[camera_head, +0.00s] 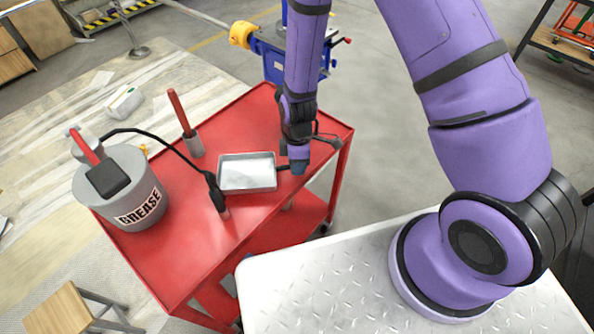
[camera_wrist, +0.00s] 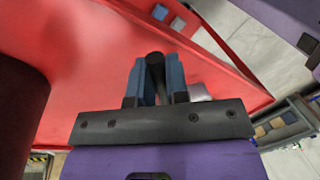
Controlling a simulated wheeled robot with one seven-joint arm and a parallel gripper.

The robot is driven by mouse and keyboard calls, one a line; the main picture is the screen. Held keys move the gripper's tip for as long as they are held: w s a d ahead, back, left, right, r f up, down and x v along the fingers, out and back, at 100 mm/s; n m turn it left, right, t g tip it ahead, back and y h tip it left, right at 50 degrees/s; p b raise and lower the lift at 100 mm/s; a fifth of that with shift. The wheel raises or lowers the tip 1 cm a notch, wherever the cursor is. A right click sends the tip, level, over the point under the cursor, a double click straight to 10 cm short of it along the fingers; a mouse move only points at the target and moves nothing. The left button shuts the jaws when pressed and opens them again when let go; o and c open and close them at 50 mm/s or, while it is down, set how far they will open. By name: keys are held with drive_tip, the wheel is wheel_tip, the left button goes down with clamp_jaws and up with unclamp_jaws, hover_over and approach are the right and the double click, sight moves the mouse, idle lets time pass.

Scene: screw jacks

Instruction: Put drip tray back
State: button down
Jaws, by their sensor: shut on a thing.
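The drip tray (camera_head: 247,172) is a shallow rectangular metal tray with low walls, at the middle of the red cart top in the head view. A short dark handle (camera_head: 284,168) sticks out from its right side. My gripper (camera_head: 298,166) points down at the tray's right and is shut on this handle. In the wrist view, the blue fingers of my gripper (camera_wrist: 156,82) close on the dark rounded handle (camera_wrist: 155,62). I cannot tell whether the tray touches the cart top or is slightly above it.
The red cart (camera_head: 150,262) has a raised rim. A grey grease bucket (camera_head: 125,190) with a hose and black-handled nozzle (camera_head: 216,192) stands left of the tray. A red-handled brush (camera_head: 185,125) stands behind. A blue machine (camera_head: 275,60) is beyond the cart.

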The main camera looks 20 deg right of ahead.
sight(298, 179)
drive_tip(key=shift+w+x, duration=0.15)
drive_tip(key=shift+x, duration=0.6)
drive_tip(key=shift+w+x, duration=0.15)
drive_tip(key=shift+x, duration=0.55)
drive_tip(key=shift+d+f, duration=0.1)
drive_tip(key=shift+f, duration=0.05)
drive_tip(key=c, duration=1.1)
unclamp_jaws()
